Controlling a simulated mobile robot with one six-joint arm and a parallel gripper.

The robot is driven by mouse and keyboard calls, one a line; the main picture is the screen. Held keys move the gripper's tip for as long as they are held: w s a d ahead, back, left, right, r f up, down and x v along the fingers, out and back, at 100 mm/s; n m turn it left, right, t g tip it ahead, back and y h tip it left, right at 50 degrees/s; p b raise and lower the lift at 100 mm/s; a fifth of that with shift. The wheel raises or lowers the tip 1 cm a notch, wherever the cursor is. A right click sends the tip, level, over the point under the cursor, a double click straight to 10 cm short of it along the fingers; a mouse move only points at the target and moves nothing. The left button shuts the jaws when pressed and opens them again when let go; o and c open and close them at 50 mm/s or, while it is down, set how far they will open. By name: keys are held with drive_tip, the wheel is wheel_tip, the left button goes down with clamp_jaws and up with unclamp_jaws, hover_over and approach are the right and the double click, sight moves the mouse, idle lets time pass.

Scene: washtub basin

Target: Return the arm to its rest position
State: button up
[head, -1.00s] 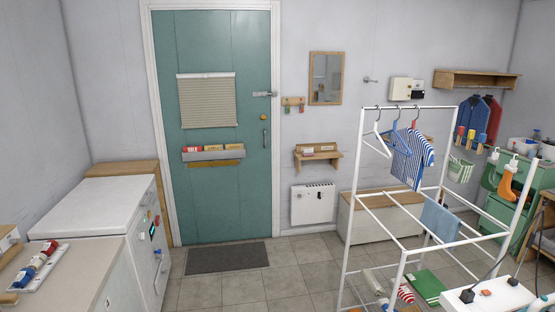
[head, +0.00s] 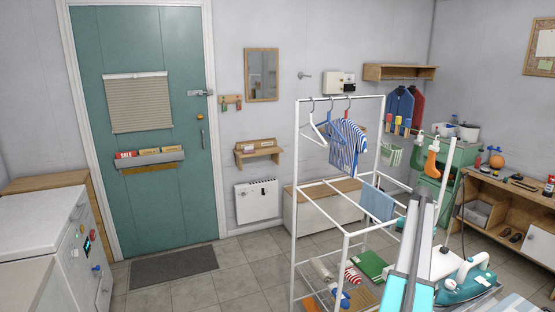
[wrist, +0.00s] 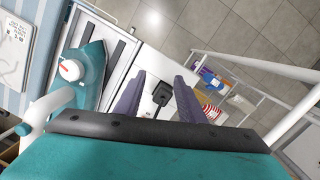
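My gripper (head: 425,196) shows in the head view as two grey fingers rising from teal parts at the lower right, in front of the drying rack. In the wrist view my gripper (wrist: 160,82) has its two purple-grey fingers apart with a gap between them. It is open and nothing appears held. A black plug (wrist: 161,94) on a white surface shows in the gap, seemingly beyond the fingers. The teal iron (wrist: 88,72) lies left of the fingers in the wrist view and right of them in the head view (head: 463,284).
A white drying rack (head: 294,200) with hangers and a striped shirt (head: 347,143) stands close to the gripper. A wooden shelf unit (head: 512,205) is at the right. A white machine (head: 50,222) stands at the left.

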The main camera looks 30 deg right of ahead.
drive_tip(key=w+a+f+n+g+b, duration=0.1)
drive_tip(key=w+a+f+n, duration=0.1)
drive_tip(key=w+a+f, duration=0.5)
drive_tip(key=w+a+f+n+g+y+b, duration=0.1)
drive_tip(key=w+a+f, duration=0.3)
drive_tip(key=a+f, duration=0.75)
drive_tip(key=w+a+f+n+g+b, duration=0.15)
drive_tip(key=w+a+f, duration=0.4)
drive_tip(key=a, duration=0.65)
drive_tip(key=s+a+f+n+b, duration=0.1)
drive_tip(key=s+a+f+n, duration=0.1)
drive_tip(key=a+f, duration=0.6)
drive_tip(key=s+a+f+n, duration=0.15)
drive_tip(key=a+f, duration=0.25)
drive_tip(key=a, duration=0.8)
drive_tip(key=s+a+f+n+g+b, duration=0.1)
drive_tip(key=s+a+f+n, duration=0.15)
drive_tip(key=a, duration=0.25)
drive_tip(key=s+a+f+n+g, duration=0.1)
drive_tip(key=s+a+f, duration=0.3)
drive_tip(key=a, duration=0.2)
drive_tip(key=s+a+f+n+h+b, duration=0.1)
drive_tip(key=s+a+f+n, duration=0.1)
drive_tip(key=s+a, duration=0.3)
drive_tip(key=s+a+f+n+h, duration=0.1)
drive_tip(key=s+a, duration=0.4)
drive_tip(key=s, duration=0.6)
drive_tip(key=shift+s+f+n+b, duration=0.4)
drive_tip(key=shift+f+n, duration=0.35)
drive_tip(key=shift+f, duration=0.3)
